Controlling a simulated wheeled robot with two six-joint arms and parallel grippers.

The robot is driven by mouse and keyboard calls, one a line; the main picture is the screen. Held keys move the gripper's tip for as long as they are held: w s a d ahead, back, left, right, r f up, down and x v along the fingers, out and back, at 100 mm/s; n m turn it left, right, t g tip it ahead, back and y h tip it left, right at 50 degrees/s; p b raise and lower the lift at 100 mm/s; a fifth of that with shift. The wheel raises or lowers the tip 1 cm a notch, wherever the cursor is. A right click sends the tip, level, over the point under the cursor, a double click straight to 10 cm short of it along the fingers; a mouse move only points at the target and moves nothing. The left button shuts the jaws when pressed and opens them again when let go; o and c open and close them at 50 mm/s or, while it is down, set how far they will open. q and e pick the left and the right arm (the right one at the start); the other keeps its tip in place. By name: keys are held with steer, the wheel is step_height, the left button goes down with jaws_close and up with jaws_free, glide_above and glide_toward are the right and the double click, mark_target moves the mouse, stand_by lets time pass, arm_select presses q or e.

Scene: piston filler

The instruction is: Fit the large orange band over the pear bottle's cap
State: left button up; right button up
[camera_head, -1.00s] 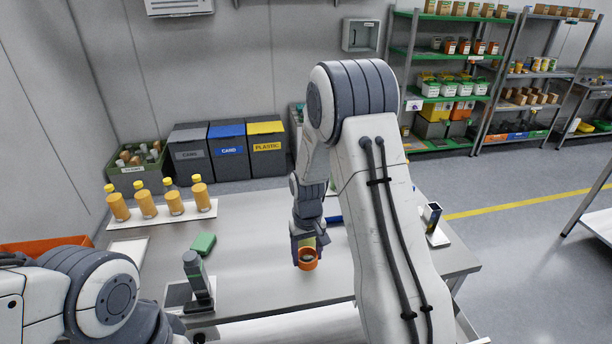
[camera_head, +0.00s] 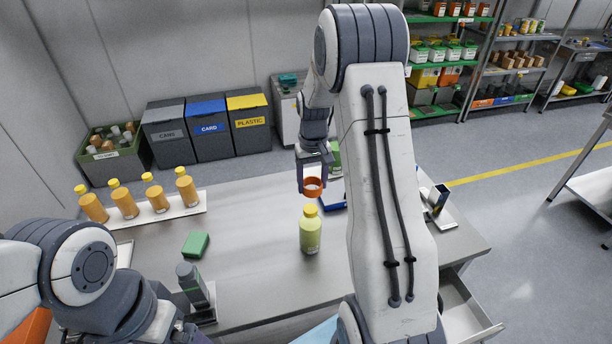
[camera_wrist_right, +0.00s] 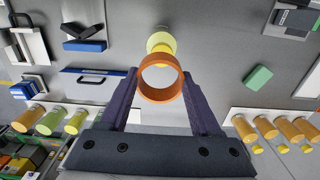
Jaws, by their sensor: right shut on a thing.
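The pear bottle (camera_head: 310,235), yellow-green with a yellow cap (camera_head: 310,210), stands upright on the grey table. My right gripper (camera_head: 313,178) is shut on the large orange band (camera_head: 313,188). The band is just above the cap in the head view, with a small gap between them in the picture. In the right wrist view the band (camera_wrist_right: 161,92) sits between the fingertips with its opening showing, and the bottle (camera_wrist_right: 159,42) is beyond its upper rim. The band is not around the cap.
Several orange bottles with yellow caps stand on a white tray (camera_head: 138,222) at the left. A green block (camera_head: 196,245) and a dark upright device (camera_head: 189,278) are left of the bottle. A blue item (camera_head: 333,200) lies behind my right arm.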

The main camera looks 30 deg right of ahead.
mark_target(311, 209)
steer(key=shift+f, duration=0.2)
steer(key=shift+w+a+f+b, duration=0.15)
steer(key=shift+a+f+b, duration=0.05)
steer(key=shift+f+b, duration=1.05)
steer(key=shift+f, duration=0.15)
steer(key=shift+f+b, duration=0.65)
steer(key=shift+f, duration=0.4)
steer(key=shift+f, duration=0.25)
steer(key=shift+f, duration=0.2)
steer(key=shift+f+b, duration=0.3)
